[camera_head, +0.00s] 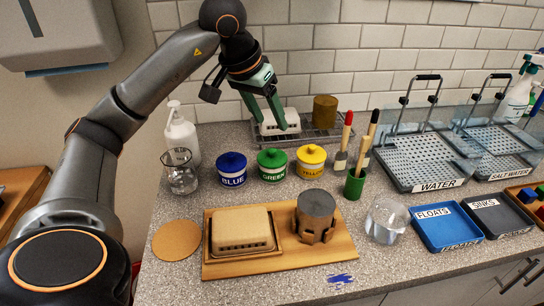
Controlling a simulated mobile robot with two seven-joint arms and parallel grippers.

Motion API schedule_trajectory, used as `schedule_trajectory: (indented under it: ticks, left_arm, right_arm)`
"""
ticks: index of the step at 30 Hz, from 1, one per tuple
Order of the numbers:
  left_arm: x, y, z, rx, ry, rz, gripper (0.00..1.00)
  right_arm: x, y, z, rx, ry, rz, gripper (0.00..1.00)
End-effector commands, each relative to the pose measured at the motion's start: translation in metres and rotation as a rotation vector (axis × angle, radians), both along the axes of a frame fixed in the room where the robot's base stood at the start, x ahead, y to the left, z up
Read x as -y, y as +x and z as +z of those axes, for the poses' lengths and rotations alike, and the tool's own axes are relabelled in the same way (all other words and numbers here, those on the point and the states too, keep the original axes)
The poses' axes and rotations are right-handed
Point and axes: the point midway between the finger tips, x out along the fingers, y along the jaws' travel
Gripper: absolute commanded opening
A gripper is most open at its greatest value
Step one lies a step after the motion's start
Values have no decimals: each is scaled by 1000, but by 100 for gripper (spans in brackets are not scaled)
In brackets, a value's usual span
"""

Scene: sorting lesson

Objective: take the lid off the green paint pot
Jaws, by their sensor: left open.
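The green paint pot (272,169) stands on the counter between the blue pot (232,173) and the yellow pot (311,166). Its green lid (271,157) with a small knob sits on top. My left gripper (274,129) is open, with its green fingers pointing down behind and above the green pot. The fingers are apart from the lid, in front of or around a white block (280,122) on the wire rack; I cannot tell which. My right gripper is not in view.
A soap bottle (181,135) and glass beaker (181,176) stand left. A wooden board (337,245) holds a beige block and a grey cylinder in front. A green brush cup (354,184) stands right of the pots. The wire rack (340,135) is behind.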

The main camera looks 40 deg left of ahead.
Motion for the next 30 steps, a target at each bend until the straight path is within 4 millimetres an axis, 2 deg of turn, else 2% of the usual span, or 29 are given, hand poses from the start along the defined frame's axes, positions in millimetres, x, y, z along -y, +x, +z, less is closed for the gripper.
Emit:
schedule_trajectory:
  ticks: [1,3,6,13,22,30]
  left_arm:
    - [-10,-4,2,-7,34,8,61]
    - [-19,-7,2,-18,62,13,61]
    - [-23,-5,-7,-28,78,14,61]
    - [-24,10,-46,-29,75,12,61]
    - [-25,20,-71,-27,75,11,61]
    - [-26,33,-107,-26,72,12,61]
  right_arm:
    - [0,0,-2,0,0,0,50]
    - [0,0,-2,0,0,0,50]
    - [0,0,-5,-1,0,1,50]
    - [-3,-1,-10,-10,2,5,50]
    - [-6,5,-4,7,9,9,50]
    - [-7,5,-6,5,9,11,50]
